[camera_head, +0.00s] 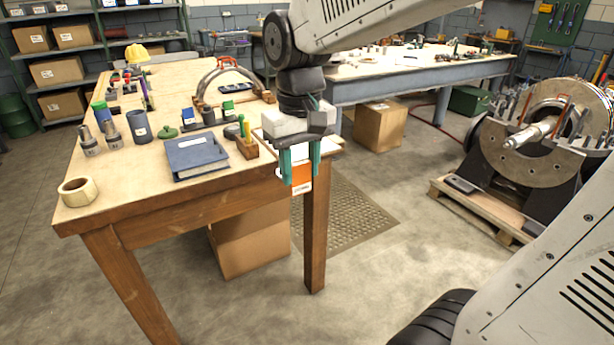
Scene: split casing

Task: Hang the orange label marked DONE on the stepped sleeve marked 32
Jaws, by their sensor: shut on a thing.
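My gripper (300,168), with teal fingers, is shut on an orange label (299,178) with a white lower part. It holds the label in the air at the right front edge of the near wooden table. Its print is too small to read. Two grey metal stepped sleeves stand upright at the left of the table: one sleeve (88,142) and a second sleeve (113,134) beside it. Each carries a small pale marking, but I cannot read which is 32. Both are well to the left of my gripper.
The split casing (490,140) stands at the right. Bare tabletop lies in front of the sleeves.

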